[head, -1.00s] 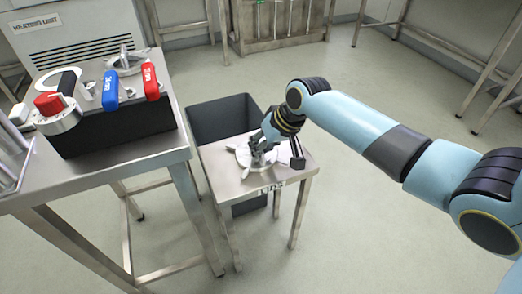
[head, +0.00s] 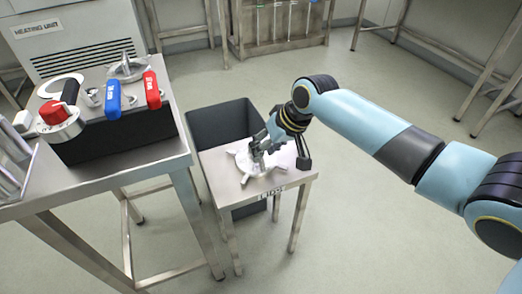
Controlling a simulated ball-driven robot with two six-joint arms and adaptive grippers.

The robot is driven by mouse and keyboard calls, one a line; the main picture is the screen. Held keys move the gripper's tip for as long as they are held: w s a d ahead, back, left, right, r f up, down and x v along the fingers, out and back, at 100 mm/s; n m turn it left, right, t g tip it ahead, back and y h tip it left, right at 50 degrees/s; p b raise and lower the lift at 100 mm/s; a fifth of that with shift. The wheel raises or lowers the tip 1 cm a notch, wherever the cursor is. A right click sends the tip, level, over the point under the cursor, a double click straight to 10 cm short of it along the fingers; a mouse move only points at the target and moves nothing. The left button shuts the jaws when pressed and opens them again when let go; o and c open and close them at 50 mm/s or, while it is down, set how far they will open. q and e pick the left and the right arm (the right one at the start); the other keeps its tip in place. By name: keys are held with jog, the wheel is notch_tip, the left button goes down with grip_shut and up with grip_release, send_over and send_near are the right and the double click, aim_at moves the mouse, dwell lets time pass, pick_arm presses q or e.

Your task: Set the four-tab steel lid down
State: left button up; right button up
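The four-tab steel lid (head: 246,165) lies flat on the small steel side table (head: 226,197), with tabs spreading out at its rim. My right gripper (head: 257,155) is right over the middle of the lid, at its upright handle. The fingers and the handle overlap in the picture, so I cannot tell whether the fingers are closed on it. My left gripper is out of view.
A taller steel bench at the left bears a black box with a red knob (head: 54,112), a blue handle (head: 112,97) and a red handle (head: 152,90). Another steel lid-like part (head: 127,69) sits behind them. A dark bin (head: 222,119) stands behind the side table. The floor at the right is clear.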

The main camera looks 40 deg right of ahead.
jog(key=p+v, duration=0.2)
jog(key=v, duration=0.7)
jog(key=shift+r+p, duration=0.25)
jog(key=shift+p, duration=0.1)
